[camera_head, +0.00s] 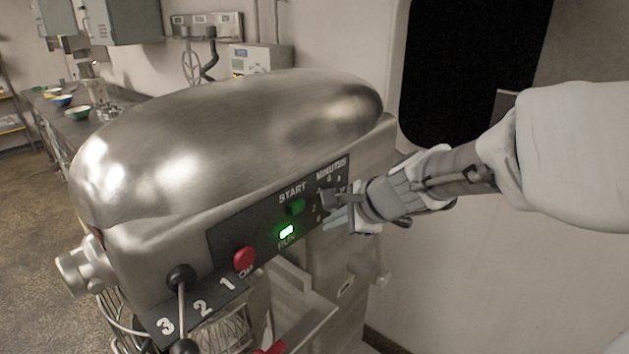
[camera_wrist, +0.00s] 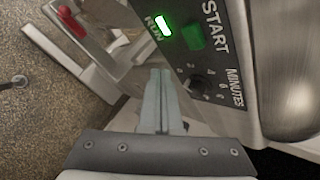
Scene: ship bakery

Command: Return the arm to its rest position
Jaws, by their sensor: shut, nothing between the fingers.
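My gripper (camera_head: 340,217) is shut and empty, in front of the right part of the mixer's control panel. In the wrist view the closed fingers (camera_wrist: 158,100) point toward the panel, beside the minutes dial (camera_wrist: 197,84). I cannot tell whether they touch the panel. My arm (camera_head: 470,165) reaches in from the right side of the head view. The mixer (camera_head: 235,140) is a large metal machine. Its run light (camera_head: 286,232) glows green, below the green start button (camera_head: 296,206). A red button (camera_head: 243,258) sits further left on the panel.
A speed lever (camera_head: 181,290) with a black knob stands out at the mixer's lower left, by the numbers 1 to 3. A wire guard (camera_head: 215,335) shows below. A counter with bowls (camera_head: 78,113) is at the back left. A pale wall (camera_head: 480,260) lies behind my arm.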

